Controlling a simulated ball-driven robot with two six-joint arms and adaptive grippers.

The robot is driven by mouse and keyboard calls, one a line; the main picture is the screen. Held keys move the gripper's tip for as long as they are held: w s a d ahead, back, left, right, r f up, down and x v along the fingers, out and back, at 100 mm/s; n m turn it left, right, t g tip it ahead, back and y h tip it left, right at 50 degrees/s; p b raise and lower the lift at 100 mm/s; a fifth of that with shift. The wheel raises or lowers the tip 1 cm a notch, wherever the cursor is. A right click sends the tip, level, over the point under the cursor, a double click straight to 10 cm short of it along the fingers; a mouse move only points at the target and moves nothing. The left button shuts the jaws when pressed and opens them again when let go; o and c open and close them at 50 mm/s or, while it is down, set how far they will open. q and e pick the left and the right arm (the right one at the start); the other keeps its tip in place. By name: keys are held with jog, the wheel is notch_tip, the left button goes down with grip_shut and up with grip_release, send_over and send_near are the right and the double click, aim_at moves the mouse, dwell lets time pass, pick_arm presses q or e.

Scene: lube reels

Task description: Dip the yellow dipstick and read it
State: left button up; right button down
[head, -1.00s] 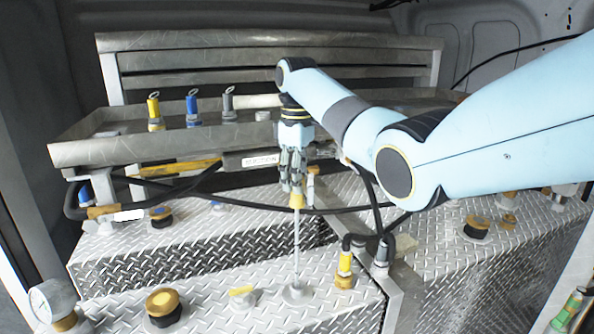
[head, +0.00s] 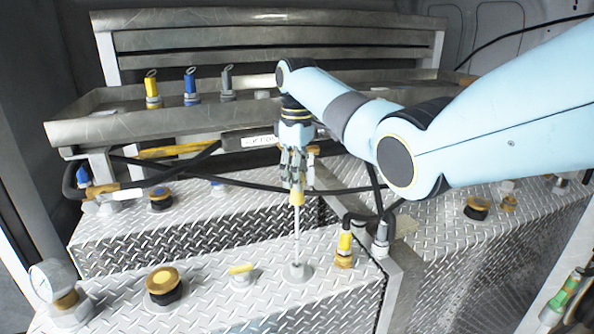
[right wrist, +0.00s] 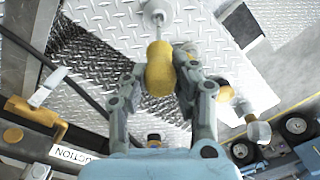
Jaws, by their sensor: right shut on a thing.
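The yellow dipstick (head: 297,198) is upright in my right gripper (head: 294,178), which is shut on its yellow handle. The handle also shows between the fingers (right wrist: 160,75) in the right wrist view. Its thin pale rod (head: 297,232) runs down to a round grey port (head: 298,272) on the diamond-plate tank top (head: 225,303). The rod's lower end is not visible; it meets the port's opening. My left gripper is not in view.
Behind, a metal tray (head: 130,122) holds yellow, blue and grey ringed fittings. Black hoses cross behind the gripper.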

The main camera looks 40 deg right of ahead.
jog(key=shift+f+b, duration=0.85)
jog(key=shift+f, duration=1.2)
jog(key=b, duration=0.3)
send_near(297, 245)
jog(key=shift+f+b, duration=1.05)
jog(key=shift+f, duration=0.7)
jog(key=shift+f, duration=0.1)
jog(key=shift+f+b, duration=2.4)
jog(key=shift+f, duration=0.85)
